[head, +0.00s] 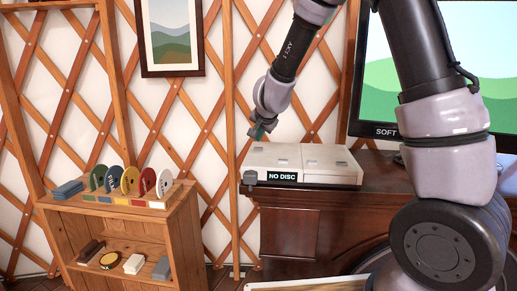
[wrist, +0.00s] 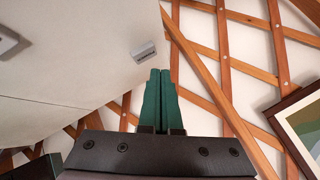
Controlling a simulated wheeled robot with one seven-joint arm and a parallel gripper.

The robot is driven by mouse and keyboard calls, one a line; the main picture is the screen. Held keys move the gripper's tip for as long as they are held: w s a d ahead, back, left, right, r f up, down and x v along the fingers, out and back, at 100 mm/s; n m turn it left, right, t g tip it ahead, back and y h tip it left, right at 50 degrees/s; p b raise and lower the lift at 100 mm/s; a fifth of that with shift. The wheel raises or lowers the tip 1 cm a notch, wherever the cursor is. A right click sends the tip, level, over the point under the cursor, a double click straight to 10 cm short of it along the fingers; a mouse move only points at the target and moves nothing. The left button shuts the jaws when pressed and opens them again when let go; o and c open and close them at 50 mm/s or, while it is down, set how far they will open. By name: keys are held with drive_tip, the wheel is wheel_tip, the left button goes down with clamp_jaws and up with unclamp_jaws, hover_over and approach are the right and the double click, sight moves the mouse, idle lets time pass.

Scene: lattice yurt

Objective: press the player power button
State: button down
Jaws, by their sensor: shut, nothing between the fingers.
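The player (head: 330,179) is a flat off-white box with two lid panels on the dark wooden cabinet; its front display (head: 282,176) reads "NO DISC". My gripper (head: 258,133) is shut and empty, just above the player's back left corner. In the wrist view its green fingers (wrist: 160,72) point over the player's pale top (wrist: 80,65). A small grey raised piece (wrist: 144,51) sits on that top near the edge, just ahead of the fingertips. A dark grey knob-like piece (head: 250,178) is at the player's front left corner. I cannot tell which piece is the power button.
A wooden shelf (head: 120,229) at left holds several colored discs (head: 130,180) in a rack. A screen (head: 440,70) stands at right behind my arm. The lattice wall and a framed picture (head: 172,36) are behind. Space above the player's right half is clear.

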wheel_tip(320, 180, up, 3)
drive_tip(key=shift+a+f, duration=0.15)
drive_tip(key=shift+r, duration=1.05)
wheel_tip(320, 180, up, 9)
drive_tip(key=t+y, duration=0.1)
drive_tip(key=y, duration=0.2)
hover_over(259, 149)
drive_tip(key=s+d, duration=0.3)
drive_tip(key=s+d+r+n+y, duration=0.2)
drive_tip(key=s+d+r, duration=0.1)
drive_tip(key=s+r, duration=0.25)
drive_tip(key=s+d+f+g+h, duration=0.1)
drive_tip(key=s+d+h, duration=0.1)
drive_tip(key=s+d, duration=0.4)
drive_tip(key=s+d+f+g+h, duration=0.2)
drive_tip(key=s+d, duration=0.4)
drive_tip(key=s, duration=1)
drive_tip(key=shift+d+f+n, duration=0.2)
drive_tip(key=shift+d+n, duration=0.1)
drive_tip(key=shift+n, duration=0.1)
